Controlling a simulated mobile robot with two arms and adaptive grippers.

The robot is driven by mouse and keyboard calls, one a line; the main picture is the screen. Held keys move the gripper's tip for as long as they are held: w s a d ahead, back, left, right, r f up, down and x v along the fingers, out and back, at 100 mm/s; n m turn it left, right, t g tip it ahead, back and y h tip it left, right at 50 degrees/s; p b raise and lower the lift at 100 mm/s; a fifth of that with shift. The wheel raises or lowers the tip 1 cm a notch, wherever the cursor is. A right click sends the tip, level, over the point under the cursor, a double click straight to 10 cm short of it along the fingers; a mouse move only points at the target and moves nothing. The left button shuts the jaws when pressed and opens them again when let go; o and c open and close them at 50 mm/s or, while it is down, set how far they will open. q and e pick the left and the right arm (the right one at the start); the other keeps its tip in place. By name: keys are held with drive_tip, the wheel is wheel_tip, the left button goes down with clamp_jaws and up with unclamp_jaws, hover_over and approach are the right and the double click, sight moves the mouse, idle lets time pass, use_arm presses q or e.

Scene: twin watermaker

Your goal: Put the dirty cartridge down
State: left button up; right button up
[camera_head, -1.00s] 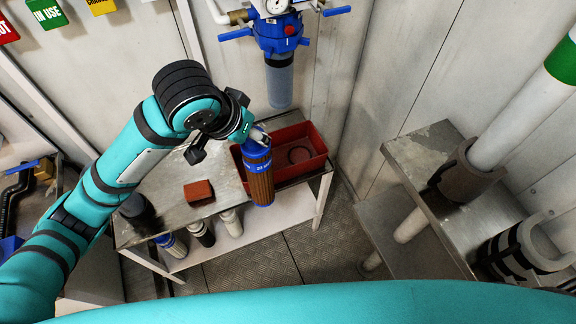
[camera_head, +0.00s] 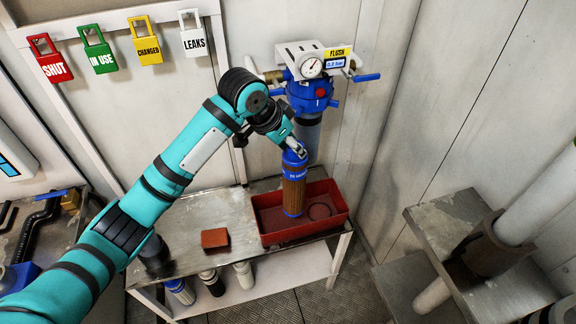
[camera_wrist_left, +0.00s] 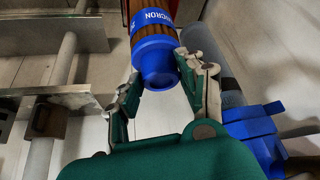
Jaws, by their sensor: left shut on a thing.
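The dirty cartridge (camera_head: 294,190) is brown with blue end caps and a blue lettered band. It hangs near upright, with its lower end in front of or over the inside of the red tray (camera_head: 308,233); I cannot tell whether it touches the tray floor. My left gripper (camera_head: 296,148) is shut on its upper blue cap. In the left wrist view, the two fingers (camera_wrist_left: 160,78) sit on either side of the cartridge's blue end (camera_wrist_left: 155,58). My right gripper is not in view.
A dark ring (camera_head: 319,211) lies in the tray. A red-brown block (camera_head: 215,238) sits on the metal bench (camera_head: 190,215) to the left. Several cartridges stand on the shelf below. The blue filter housing (camera_head: 309,92) with its gauge is on the wall close behind.

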sight(294, 181)
use_arm(q)
drive_tip(key=w, duration=0.1)
drive_tip(key=w+a+f, duration=0.1)
drive_tip(key=shift+w, duration=0.35)
wheel_tip(294, 181, down, 6)
drive_tip(key=shift+s+d+f+p, duration=0.1)
drive_tip(key=shift+p, duration=0.5)
drive_tip(key=f, duration=0.2)
drive_tip(key=f+p, duration=0.1)
drive_tip(key=f, duration=0.1)
drive_tip(key=shift+w+f, duration=0.1)
drive_tip(key=shift+w, duration=0.15)
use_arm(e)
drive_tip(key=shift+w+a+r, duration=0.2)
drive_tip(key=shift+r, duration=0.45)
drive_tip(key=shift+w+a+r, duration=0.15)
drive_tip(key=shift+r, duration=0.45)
use_arm(q)
drive_tip(key=shift+f, duration=0.1)
drive_tip(key=o, duration=1.2)
drive_tip(key=shift+c, duration=0.2)
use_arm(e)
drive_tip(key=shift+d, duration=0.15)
